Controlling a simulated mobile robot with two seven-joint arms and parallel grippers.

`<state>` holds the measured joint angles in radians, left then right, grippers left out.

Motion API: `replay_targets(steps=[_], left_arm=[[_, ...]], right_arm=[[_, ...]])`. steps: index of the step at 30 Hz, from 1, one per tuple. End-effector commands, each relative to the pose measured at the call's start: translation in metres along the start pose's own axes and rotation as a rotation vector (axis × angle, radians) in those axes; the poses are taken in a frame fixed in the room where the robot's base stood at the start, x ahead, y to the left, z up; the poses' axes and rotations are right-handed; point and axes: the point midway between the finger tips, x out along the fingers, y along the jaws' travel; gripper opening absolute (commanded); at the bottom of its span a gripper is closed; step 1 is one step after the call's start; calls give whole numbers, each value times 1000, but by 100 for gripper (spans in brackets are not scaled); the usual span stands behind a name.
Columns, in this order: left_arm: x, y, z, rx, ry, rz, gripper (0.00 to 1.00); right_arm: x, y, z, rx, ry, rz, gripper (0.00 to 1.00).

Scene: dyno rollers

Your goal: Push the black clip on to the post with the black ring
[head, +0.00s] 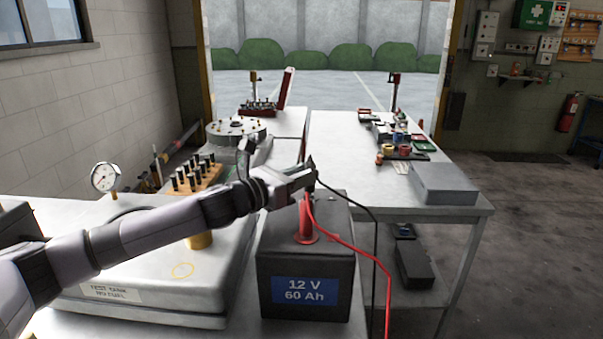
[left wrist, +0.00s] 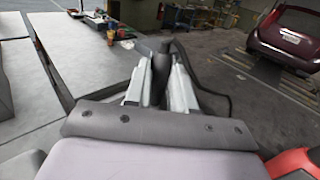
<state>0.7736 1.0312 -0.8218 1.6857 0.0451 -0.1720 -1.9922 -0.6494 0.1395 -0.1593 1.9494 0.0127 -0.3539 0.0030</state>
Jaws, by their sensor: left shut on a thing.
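A black battery (head: 305,255) marked 12 V 60 Ah stands at the front middle of the head view. A red clip (head: 307,222) stands upright on its top, with a red cable running off to the right. My left gripper (head: 309,178) is above the battery's top, shut on the black clip (head: 311,164). In the left wrist view the black clip (left wrist: 160,68) sits between the two fingers. A black cable (head: 350,208) runs from the clip to the right and down. The post with the black ring is not visible. My right gripper is not in view.
A light workbench (head: 345,160) behind and to the right holds small parts and a grey box (head: 443,183). Open floor lies to the right.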

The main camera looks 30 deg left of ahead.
Motion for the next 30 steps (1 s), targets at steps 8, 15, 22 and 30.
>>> replay_targets(steps=[8,15,22,30], left_arm=[[0,0,-3,1,-1,0,0],[0,0,-8,-1,-1,0,0],[0,0,-7,0,-1,0,54],[-3,0,-8,1,0,1,54]], right_arm=[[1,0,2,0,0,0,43],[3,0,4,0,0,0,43],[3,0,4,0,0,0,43],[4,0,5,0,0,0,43]])
